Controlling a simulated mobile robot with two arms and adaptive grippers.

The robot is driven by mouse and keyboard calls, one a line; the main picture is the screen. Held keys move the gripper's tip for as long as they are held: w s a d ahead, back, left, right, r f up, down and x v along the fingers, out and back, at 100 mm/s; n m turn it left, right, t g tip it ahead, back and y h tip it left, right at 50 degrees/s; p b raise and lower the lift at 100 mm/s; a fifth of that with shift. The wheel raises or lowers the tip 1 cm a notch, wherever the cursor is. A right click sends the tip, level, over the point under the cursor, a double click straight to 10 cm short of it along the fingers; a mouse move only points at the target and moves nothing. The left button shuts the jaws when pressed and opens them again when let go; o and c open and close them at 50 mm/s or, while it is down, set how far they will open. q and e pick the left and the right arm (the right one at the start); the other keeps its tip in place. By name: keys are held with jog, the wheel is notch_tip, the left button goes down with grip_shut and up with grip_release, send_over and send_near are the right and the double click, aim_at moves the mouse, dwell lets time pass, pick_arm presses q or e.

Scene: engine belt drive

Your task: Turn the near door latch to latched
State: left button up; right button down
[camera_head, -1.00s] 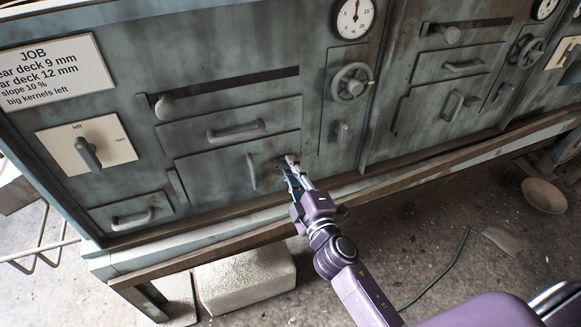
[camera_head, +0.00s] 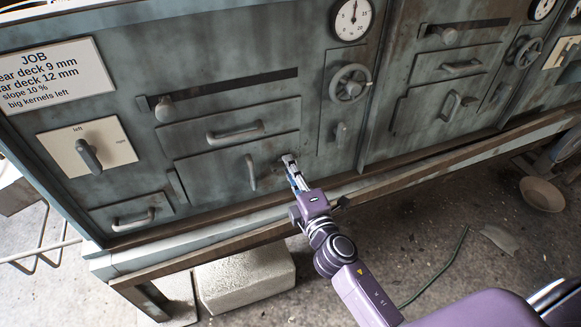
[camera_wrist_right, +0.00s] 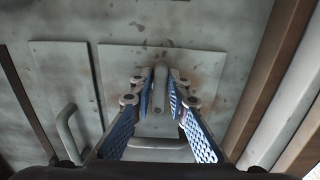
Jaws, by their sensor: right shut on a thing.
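The near door (camera_head: 225,170) is the lower grey panel of the nearer machine section, with an upright bar handle (camera_head: 251,172). Its latch is a small grey lever near the door's right edge, mostly covered by my gripper in the head view. In the right wrist view the latch lever (camera_wrist_right: 160,88) stands between the fingers, its length running up and down that picture. My right gripper (camera_head: 291,162) is shut on the lever; it also shows in the right wrist view (camera_wrist_right: 160,95), blue pads on both sides. The door looks closed against the panel. My left gripper is out of view.
A drawer handle (camera_head: 235,132) sits above the door, and another handle (camera_head: 133,220) is at lower left. A handwheel (camera_head: 350,83) and small lever (camera_head: 340,135) are to the right. A wooden rail (camera_head: 230,238) runs below. A pale block (camera_head: 245,282) lies on the floor.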

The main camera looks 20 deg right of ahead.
jog(key=shift+a, duration=0.1)
jog(key=c, duration=1.9)
grip_release()
jog(key=shift+c, duration=0.2)
jog(key=s, duration=1.2)
jog(key=shift+d, duration=0.25)
